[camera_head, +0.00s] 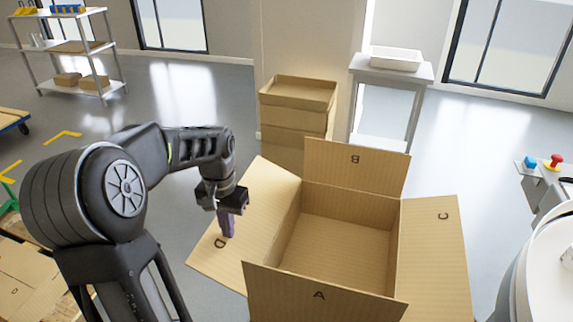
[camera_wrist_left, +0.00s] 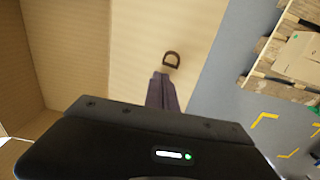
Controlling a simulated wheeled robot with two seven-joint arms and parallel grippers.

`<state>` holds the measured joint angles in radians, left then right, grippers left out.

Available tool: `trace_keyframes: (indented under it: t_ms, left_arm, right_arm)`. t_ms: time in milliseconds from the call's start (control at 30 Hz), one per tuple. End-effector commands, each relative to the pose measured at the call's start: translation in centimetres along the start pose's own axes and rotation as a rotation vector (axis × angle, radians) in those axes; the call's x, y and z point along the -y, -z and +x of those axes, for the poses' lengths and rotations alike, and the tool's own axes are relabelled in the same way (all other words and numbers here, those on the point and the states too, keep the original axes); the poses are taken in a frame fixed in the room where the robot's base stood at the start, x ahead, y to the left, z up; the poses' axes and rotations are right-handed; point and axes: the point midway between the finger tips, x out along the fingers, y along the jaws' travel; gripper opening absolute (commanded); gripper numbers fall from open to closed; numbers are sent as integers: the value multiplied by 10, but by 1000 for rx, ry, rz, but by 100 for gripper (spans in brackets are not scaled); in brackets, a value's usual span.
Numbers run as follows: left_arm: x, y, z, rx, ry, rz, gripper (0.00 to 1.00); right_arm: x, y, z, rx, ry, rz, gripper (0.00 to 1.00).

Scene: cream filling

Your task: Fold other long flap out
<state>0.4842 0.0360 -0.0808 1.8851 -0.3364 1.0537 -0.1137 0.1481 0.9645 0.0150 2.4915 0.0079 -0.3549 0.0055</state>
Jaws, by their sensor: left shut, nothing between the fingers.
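An open cardboard box (camera_head: 345,225) stands in the centre of the head view, empty inside. Flap D (camera_head: 262,185) on its left is folded outward and slopes down. Flap C (camera_head: 436,250) on the right is also folded outward. Flap B (camera_head: 350,168) at the back and flap A (camera_head: 320,297) at the front stand up. My left gripper (camera_head: 227,235) is shut and empty, pointing down over flap D close to its letter. The left wrist view shows the purple fingers (camera_wrist_left: 160,95) beside the letter on flap D (camera_wrist_left: 135,50); contact is unclear. My right gripper is out of view.
Stacked cardboard boxes (camera_head: 297,100) and a grey table with a white tray (camera_head: 396,58) stand behind the box. A shelf (camera_head: 75,47) is at the back left. A pallet with flat cardboard (camera_head: 25,280) lies at lower left. A control post with buttons (camera_head: 545,172) is at right.

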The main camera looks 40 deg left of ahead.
Motion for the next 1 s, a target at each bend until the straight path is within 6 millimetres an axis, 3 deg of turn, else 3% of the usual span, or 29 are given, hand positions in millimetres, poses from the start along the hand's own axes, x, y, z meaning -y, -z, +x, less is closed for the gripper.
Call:
trace_keyframes:
  t_ms: [467, 1000]
  left_arm:
    - [2, 0, 1, -1, 0, 0, 0]
    - [1, 0, -56, -2, 0, 1, 0]
  right_arm:
    - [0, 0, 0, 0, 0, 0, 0]
    - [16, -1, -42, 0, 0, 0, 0]
